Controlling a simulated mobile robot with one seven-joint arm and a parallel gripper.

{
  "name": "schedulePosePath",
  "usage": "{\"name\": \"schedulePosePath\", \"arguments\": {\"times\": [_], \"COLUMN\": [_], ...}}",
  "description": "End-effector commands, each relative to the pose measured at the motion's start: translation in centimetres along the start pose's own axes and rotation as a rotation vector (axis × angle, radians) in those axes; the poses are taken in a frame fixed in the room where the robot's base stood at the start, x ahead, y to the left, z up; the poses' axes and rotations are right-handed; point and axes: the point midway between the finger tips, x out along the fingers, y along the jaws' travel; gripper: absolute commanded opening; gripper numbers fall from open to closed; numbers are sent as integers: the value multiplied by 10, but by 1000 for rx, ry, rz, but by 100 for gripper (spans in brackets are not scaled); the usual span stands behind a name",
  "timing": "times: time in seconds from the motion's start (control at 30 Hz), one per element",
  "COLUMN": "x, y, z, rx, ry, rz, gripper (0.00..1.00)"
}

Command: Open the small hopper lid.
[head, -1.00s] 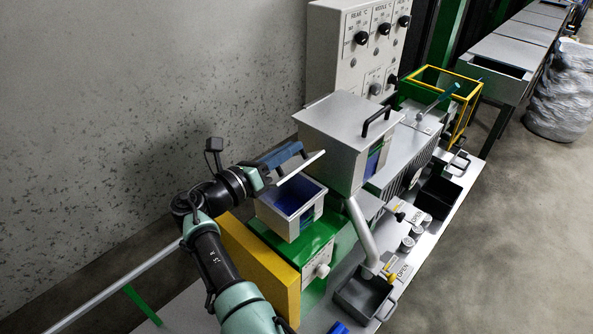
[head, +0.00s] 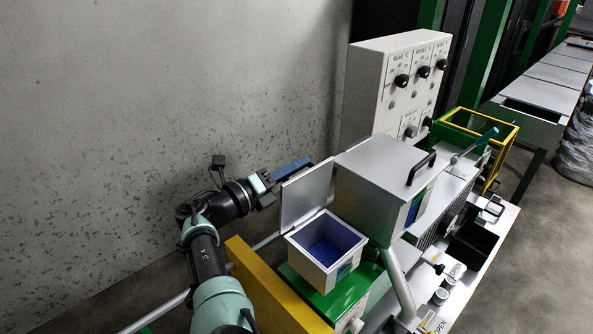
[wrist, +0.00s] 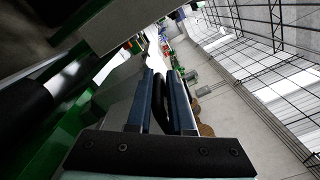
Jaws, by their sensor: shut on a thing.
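The small hopper (head: 326,262) is a pale open-topped box with blue pellets (head: 325,250) inside, standing on a green base. Its grey lid (head: 308,193) stands up, near vertical, along the hopper's far left edge. My gripper (head: 298,166) is behind the lid, its blue fingers pointing right. In the wrist view, my gripper's blue fingers (wrist: 165,98) are closed around the black bar handle (wrist: 159,98) of the lid. The head view hides this handle behind the lid.
A larger closed hopper with a grey lid (head: 385,166) and black handle stands close on the right. A control panel with knobs (head: 396,80) rises behind it. A yellow block (head: 270,290) is in front left. The grey wall is behind my arm.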

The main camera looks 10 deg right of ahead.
Motion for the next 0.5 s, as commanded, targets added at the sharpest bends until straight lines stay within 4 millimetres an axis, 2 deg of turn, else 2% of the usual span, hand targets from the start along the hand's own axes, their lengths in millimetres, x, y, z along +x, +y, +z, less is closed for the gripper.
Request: {"name": "schedulePosePath", "arguments": {"times": [0.03,0.5], "x": [-1,-1], "y": [5,10], "z": [-2,-6], "rx": [0,-3], "ry": [0,7], "rz": [6,12], "gripper": [0,0]}}
